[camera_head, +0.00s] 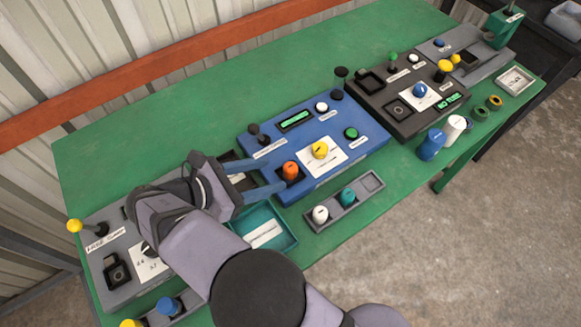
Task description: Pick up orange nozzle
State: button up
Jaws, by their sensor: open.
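The orange nozzle (290,169) is a short knob-like piece standing upright in a dark square recess at the front left of the blue control panel (322,186). My gripper (276,171) reaches in from the left, low over the panel's left edge. Its two blue-grey fingers are spread apart and point right toward the nozzle. The fingertips are just left of the nozzle, one on the far side and one on the near side. I cannot tell whether either fingertip touches the nozzle or the panel.
A yellow knob (320,149) stands right of the nozzle, and black joysticks (260,138) behind it. A grey tray (345,203) with white and teal pieces lies in front. A teal tray (273,233) sits below my gripper. The green table (150,150) is clear at the back left.

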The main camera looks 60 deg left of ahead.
aim_at(286, 169)
jog(key=shift+w+d+f+p, duration=0.1)
jog(key=shift+w+f+p, duration=0.15)
jog(key=shift+w+p, duration=0.55)
jog(key=shift+w+d+f+p, duration=0.1)
jog(key=shift+w+f+p, duration=0.2)
jog(key=shift+w, duration=0.9)
jog(key=shift+w+a+f, duration=0.1)
jog(key=shift+w+f, duration=0.35)
jog(key=shift+w, duration=0.15)
jog(key=c, duration=1.1)
